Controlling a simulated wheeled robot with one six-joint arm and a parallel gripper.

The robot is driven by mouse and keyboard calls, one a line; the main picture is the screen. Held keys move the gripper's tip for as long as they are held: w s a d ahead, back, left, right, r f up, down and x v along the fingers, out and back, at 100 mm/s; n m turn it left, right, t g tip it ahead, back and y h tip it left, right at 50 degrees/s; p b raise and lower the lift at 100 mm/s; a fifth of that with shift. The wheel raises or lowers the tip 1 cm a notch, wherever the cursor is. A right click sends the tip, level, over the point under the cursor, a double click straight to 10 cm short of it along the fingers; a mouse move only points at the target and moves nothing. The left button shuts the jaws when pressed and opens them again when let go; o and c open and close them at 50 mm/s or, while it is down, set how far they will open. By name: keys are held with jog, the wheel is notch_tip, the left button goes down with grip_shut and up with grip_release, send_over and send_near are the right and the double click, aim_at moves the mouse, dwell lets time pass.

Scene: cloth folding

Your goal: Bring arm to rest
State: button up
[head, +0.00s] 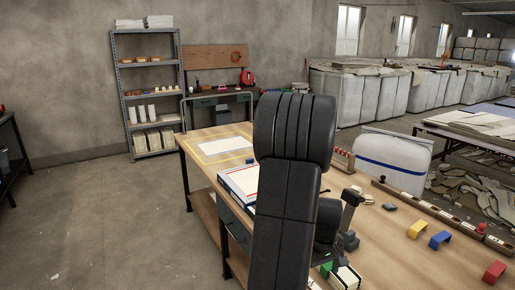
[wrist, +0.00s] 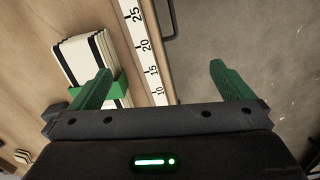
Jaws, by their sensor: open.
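My gripper (wrist: 160,80) shows in the wrist view with its two green fingers wide apart and nothing between them. It is over the table's edge, with wood, a ruler strip and floor showing between the fingers. A stack of white folded cloths with black stripes (wrist: 84,62) and a green band lies behind the left finger; I cannot tell whether they touch. In the head view my black arm stands upright in the middle and hides part of the table. The gripper itself is mostly hidden there.
The wooden table (head: 375,235) carries a pale mat (head: 225,145), a white stack with coloured edges (head: 238,180), and yellow (head: 418,228), blue (head: 440,240) and red (head: 494,272) blocks. A white bale (head: 393,160) stands behind. The ruler strip (wrist: 146,60) runs along the edge. Floor at left is clear.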

jog(key=shift+w+a+f, duration=0.1)
jog(key=shift+a, duration=0.05)
dwell(0.3)
